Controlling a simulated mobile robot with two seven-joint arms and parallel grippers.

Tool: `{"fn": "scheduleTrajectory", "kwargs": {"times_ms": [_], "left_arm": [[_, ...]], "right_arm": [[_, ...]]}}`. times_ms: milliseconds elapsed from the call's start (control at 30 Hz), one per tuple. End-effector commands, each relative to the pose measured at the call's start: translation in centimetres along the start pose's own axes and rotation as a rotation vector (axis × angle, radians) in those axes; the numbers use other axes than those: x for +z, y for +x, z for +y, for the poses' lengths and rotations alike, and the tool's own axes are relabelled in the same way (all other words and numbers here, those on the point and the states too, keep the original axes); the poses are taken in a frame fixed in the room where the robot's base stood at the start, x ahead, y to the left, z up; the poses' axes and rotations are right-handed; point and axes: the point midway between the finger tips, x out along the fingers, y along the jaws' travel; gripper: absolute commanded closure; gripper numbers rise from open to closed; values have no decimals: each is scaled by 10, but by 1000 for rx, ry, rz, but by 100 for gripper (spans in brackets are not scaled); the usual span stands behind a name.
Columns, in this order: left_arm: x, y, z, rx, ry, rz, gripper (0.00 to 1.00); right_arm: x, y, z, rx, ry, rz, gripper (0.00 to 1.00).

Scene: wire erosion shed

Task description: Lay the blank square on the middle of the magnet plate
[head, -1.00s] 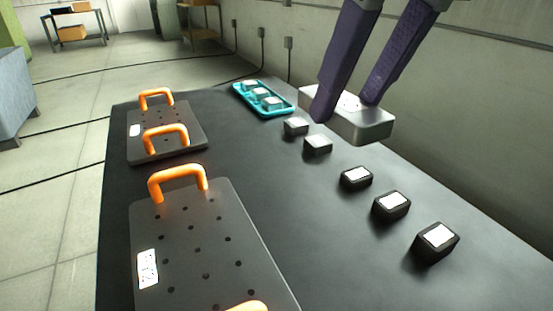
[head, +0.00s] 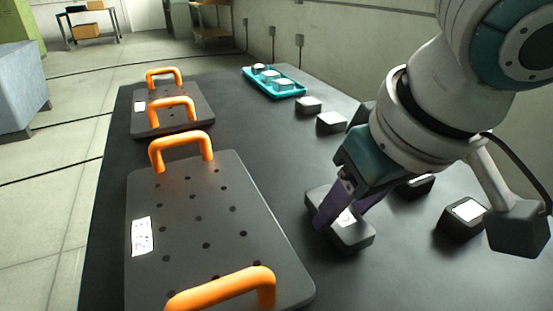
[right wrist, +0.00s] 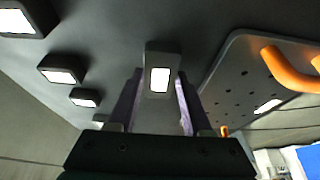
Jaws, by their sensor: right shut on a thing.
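My right gripper (head: 345,210) comes in from the right. Its purple fingers are shut on a grey metal blank (head: 358,240) with a white label. In the right wrist view the blank (right wrist: 160,52) sits between the two fingertips (right wrist: 158,90). It is over the dark bench just right of the near plate; I cannot tell if it touches the bench. The near plate (head: 190,225) is dark, flat and dotted with holes, with an orange handle at each end and a white label. Its top is empty. A similar plate (head: 190,98) lies behind it. I cannot read which is the magnet plate.
Two small grey blocks (head: 331,122) stand beyond my gripper. Dark blocks with white tops, such as one at the right (head: 464,217), line the bench's right side, partly hidden by my arm. A teal tray (head: 290,95) with small blocks stands at the back. The orange handles (head: 240,285) stand up from the plate.

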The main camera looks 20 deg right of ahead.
Motion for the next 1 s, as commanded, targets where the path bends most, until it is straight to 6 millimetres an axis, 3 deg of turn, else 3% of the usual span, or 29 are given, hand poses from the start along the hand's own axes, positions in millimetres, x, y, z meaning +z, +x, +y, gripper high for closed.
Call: {"fn": "scheduleTrajectory", "kwargs": {"times_ms": [367, 400, 667, 1000], "left_arm": [[0, 1, 0, 1, -1, 0, 50], [0, 1, 0, 1, -1, 0, 50], [1, 1, -1, -4, 5, -2, 50], [1, -1, -2, -7, 9, -3, 50]], "right_arm": [[2, 6, 0, -1, 0, 3, 100], [3, 7, 0, -1, 0, 0, 49], [3, 7, 0, -1, 0, 1, 20], [1, -1, 0, -2, 0, 2, 20]]}}
